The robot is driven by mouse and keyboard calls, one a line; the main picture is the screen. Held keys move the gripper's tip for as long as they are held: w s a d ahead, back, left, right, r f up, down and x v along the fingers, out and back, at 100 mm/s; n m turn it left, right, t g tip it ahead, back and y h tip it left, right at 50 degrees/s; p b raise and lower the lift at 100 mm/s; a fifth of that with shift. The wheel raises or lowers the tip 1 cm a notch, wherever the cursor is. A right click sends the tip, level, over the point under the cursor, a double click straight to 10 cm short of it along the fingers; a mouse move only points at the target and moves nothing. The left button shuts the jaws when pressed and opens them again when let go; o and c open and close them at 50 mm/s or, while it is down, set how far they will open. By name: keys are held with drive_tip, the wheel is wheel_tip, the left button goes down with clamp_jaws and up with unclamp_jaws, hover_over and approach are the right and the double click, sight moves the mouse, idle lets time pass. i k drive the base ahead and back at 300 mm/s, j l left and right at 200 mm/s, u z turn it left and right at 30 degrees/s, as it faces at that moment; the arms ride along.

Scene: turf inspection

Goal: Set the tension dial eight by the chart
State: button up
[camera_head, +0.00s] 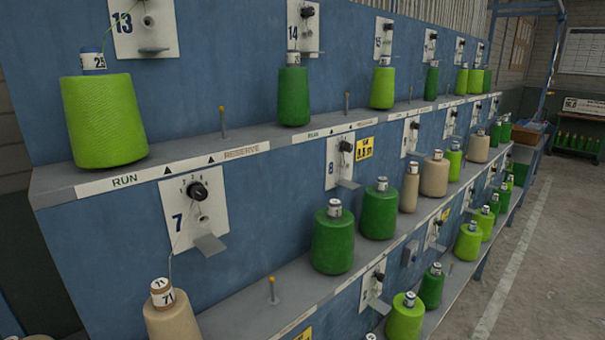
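The plate marked 8 (337,175) is on the blue rack's middle row, right of the plate marked 7 (177,235). Its black tension dial (346,146) is near the plate's top. The dial's setting is too small to read. A yellow tag (364,149) with small dark writing is fixed just right of the dial. A white sheet (583,50) with faint lines hangs on the far wall at the upper right. I cannot tell whether it is the chart. My gripper is not in view.
Shelves carry green and tan yarn cones. Two dark green cones (333,240) (379,209) stand below the plate marked 8. Thin upright pegs (223,122) rise from the shelf (270,133), marked RUN and RESERVE. The grey floor (535,240) at right is clear.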

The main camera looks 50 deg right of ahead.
sight(347, 147)
drive_tip(key=z, duration=1.2)
